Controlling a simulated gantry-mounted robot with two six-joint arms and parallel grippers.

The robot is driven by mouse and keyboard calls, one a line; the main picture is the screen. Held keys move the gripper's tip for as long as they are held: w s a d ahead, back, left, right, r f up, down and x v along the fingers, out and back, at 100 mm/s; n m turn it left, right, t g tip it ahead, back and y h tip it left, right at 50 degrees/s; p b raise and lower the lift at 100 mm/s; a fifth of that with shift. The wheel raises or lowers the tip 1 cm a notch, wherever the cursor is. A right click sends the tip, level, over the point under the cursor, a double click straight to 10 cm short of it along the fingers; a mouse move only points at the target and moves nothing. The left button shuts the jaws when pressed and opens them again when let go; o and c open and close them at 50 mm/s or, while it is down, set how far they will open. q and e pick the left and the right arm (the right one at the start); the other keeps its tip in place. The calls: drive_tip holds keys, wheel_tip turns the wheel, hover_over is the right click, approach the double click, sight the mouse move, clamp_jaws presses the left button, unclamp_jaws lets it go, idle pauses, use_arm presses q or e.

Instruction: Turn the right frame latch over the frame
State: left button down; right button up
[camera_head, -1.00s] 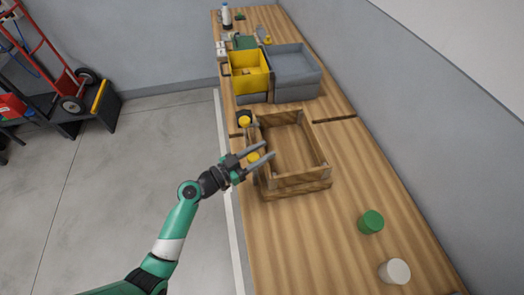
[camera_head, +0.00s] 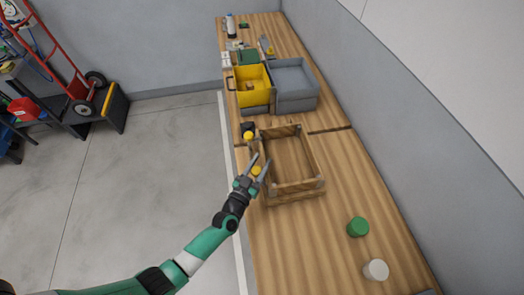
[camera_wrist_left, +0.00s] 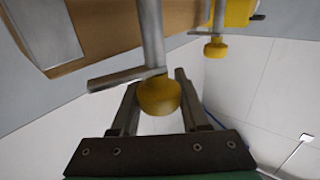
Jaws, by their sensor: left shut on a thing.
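A wooden frame (camera_head: 322,186), like an open box, lies on the wooden bench. Two yellow latch knobs show along its left side, a nearer one (camera_head: 256,171) and a farther one (camera_head: 248,135). My left gripper (camera_head: 260,166) is at the nearer knob. In the left wrist view its fingers are on both sides of that knob (camera_wrist_left: 158,97), shut on it. A metal rod and a flat metal bar (camera_wrist_left: 125,79) join this knob. The farther knob (camera_wrist_left: 216,48) hangs free to the right there. My right gripper is out of view.
A yellow bin (camera_head: 253,95) and a grey bin (camera_head: 296,103) stand behind the frame. A green cylinder (camera_head: 357,227) and a white one (camera_head: 376,270) stand on the bench at front right. The floor to the left is clear near the bench.

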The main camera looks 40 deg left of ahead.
use_arm(q)
drive_tip(key=shift+s+a+f+n+g+y+b, duration=0.1)
drive_tip(key=shift+s+a+n+g+y+b, duration=0.3)
drive_tip(key=shift+n+g+y+b, duration=1.5)
drive_tip(key=shift+s+a+r+n+g+y+b, duration=0.1)
drive_tip(key=shift+s+a+n+g+y+b, duration=0.2)
drive_tip(key=shift+n+g+y+b, duration=1.65)
drive_tip(key=shift+s+a+f+n+g+y+b, duration=0.1)
drive_tip(key=shift+s+a+n+g+y+b, duration=0.3)
drive_tip(key=shift+n+g+y+b, duration=1.45)
use_arm(e)
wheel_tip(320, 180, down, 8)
drive_tip(key=p, duration=0.1)
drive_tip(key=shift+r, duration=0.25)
use_arm(q)
drive_tip(key=shift+s+d+n+g+y, duration=0.1)
drive_tip(key=shift+n+g+y, duration=0.25)
drive_tip(key=shift+g, duration=0.85)
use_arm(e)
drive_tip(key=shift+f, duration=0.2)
use_arm(q)
drive_tip(key=shift+c, duration=2)
unclamp_jaws()
drive_tip(key=shift+d, duration=0.1)
